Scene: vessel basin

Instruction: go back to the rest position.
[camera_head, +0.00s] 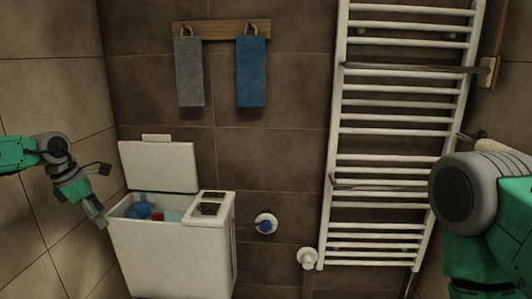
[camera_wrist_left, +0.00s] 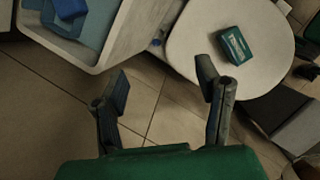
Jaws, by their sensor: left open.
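My left gripper (camera_head: 101,192) is open and empty at the left, beside and a little above the left rim of the white tub machine (camera_head: 165,262). My right arm comes in large at the right edge of the head view. Its gripper is out of the picture.
The machine's lid (camera_head: 160,167) stands open, and blue items (camera_head: 143,210) lie inside. A teal box (camera_wrist_left: 236,46) rests on a white round-edged surface (camera_wrist_left: 190,40). Grey (camera_head: 189,72) and blue (camera_head: 251,71) towels hang on the wall, left of a white towel radiator (camera_head: 395,120).

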